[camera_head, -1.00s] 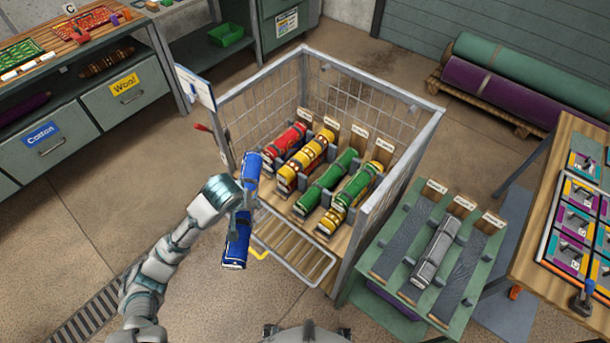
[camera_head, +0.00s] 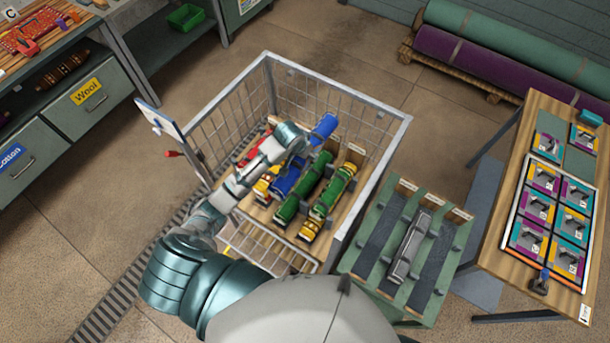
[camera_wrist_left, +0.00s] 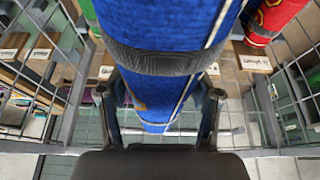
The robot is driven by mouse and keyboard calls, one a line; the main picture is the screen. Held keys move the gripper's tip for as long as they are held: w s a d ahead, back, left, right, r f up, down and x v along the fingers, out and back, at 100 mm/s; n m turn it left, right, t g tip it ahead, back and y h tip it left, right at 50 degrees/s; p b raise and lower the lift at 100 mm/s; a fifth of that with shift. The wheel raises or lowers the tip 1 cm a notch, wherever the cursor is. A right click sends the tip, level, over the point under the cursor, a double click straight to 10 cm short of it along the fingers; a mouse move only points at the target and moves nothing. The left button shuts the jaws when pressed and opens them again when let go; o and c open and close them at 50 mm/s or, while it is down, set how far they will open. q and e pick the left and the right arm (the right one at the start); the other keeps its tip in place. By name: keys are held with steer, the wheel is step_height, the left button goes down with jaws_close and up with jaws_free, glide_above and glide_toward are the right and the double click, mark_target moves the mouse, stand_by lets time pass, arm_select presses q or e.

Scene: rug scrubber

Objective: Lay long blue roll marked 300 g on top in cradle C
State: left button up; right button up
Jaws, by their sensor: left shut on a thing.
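My left gripper (camera_head: 301,141) is over the wire cage cart and shut around the middle of a blue roll. One end of the blue roll (camera_head: 323,127) sticks out past the gripper towards the back of the cage; its other part (camera_head: 286,180) shows between the red-yellow roll and the green roll. In the left wrist view the blue roll (camera_wrist_left: 165,22) with a dark grey band passes between my fingers (camera_wrist_left: 160,108). I cannot read a weight mark or the letter C on the labels, nor tell whether the roll touches a cradle. My right gripper is out of view.
In the cage lie a red roll (camera_head: 251,152), a green roll (camera_head: 300,193) and a green-yellow roll (camera_head: 334,190). The cage's metal rail (camera_head: 378,183) stands around them. A green rack (camera_head: 370,262) holding a grey roll (camera_head: 412,245) is to the right.

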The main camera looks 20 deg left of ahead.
arm_select(q)
steer(key=f, duration=1.3)
steer(key=shift+d, duration=0.35)
steer(key=f, duration=0.3)
steer(key=a+f, duration=0.1)
steer(key=f, duration=0.1)
steer(key=shift+f, duration=0.1)
steer(key=shift+d, duration=0.1)
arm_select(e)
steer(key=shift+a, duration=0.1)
arm_select(q)
steer(key=shift+d, duration=0.1)
steer(key=o, duration=1.4)
steer(key=shift+d, duration=0.2)
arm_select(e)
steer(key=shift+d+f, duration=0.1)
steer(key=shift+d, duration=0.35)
arm_select(q)
steer(key=shift+a+r, duration=0.15)
steer(key=shift+r, duration=0.25)
steer(key=v, duration=1.1)
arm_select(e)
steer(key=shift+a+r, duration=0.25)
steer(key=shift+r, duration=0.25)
